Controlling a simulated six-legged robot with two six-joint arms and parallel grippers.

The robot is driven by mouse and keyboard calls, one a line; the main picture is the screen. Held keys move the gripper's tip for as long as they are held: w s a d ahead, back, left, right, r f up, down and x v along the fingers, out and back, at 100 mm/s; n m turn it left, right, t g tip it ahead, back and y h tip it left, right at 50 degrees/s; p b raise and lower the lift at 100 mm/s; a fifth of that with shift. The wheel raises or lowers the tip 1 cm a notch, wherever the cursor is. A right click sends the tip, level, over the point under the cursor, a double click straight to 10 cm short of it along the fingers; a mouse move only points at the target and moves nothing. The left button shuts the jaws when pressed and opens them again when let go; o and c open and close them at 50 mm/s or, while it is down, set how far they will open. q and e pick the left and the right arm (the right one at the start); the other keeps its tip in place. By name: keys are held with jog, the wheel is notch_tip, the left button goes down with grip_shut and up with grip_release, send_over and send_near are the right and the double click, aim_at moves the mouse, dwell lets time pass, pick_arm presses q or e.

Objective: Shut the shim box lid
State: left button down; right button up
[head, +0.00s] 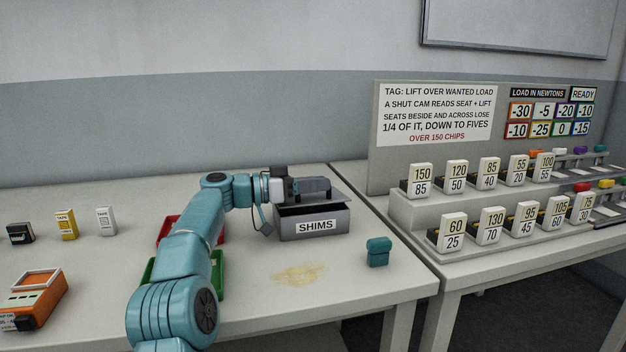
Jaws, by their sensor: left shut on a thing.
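The grey shim box (342,225) with a white SHIMS label on its front stands on the left table near its right edge. Its grey lid (338,200) is slightly raised, with a dark gap between it and the box's front rim. My left gripper (312,188) is over the box at the lid and is shut on it; the gripper body hides part of the lid and the exact grip. My right gripper is not in view.
Red (176,228) and green (218,272) trays lie partly behind my left arm. A teal block (377,252) stands right of a yellowish patch (300,273). An orange device (40,297) sits at left. Numbered blocks fill the right table's rack (410,207).

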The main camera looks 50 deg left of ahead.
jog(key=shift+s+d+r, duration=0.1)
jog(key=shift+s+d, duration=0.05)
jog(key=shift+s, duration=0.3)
pick_arm(q)
jog(key=c, duration=1.2)
grip_release()
jog(key=shift+o, duration=0.2)
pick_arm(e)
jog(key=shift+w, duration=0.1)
pick_arm(q)
jog(key=shift+s, duration=0.1)
jog(key=shift+s+a, duration=0.2)
jog(key=shift+s, duration=0.15)
jog(key=p+v, duration=0.1)
jog(key=v, duration=1.4)
jog(key=shift+p, duration=0.35)
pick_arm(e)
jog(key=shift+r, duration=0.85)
